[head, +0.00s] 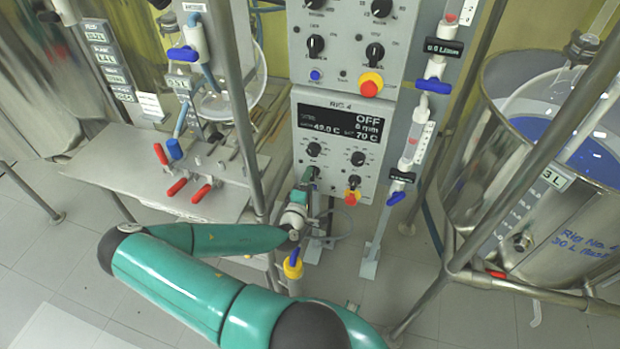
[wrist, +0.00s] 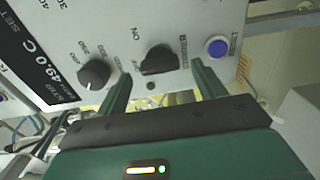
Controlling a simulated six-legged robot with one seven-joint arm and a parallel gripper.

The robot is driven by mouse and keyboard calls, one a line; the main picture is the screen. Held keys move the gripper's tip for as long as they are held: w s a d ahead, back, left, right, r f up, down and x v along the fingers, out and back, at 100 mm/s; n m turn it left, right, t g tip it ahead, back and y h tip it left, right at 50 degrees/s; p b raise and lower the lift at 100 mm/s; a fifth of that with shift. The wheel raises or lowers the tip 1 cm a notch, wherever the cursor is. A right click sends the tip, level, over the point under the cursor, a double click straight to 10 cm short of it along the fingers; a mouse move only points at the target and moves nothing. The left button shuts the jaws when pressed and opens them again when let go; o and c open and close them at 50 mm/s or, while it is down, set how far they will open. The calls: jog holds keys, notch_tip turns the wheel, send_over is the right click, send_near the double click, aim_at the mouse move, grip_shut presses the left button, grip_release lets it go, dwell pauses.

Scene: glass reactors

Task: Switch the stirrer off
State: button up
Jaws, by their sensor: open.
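The control box of Rig 4 (head: 338,135) stands upright in the middle of the head view. Its display (head: 340,124) reads OFF on the top line, with 49.0 C and 70 C below. My gripper (head: 308,178) is at the lower left of this box, beside a dark knob. In the wrist view my open gripper (wrist: 161,70) has one finger on each side of the black switch knob (wrist: 160,58), which has an ON mark by it. The fingers look apart from the knob, but contact is hard to judge. The label at the knob's other side is too blurred to read.
A numbered dial (wrist: 95,74) and a blue button (wrist: 216,47) flank the switch. Another control box (head: 350,45) is above. Metal posts, a valve line (head: 413,140) and a steel tank (head: 540,215) stand close by.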

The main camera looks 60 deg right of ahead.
jog(key=s+a, duration=0.1)
jog(key=a, duration=1)
jog(key=shift+s, duration=0.4)
jog(key=shift+a, duration=0.2)
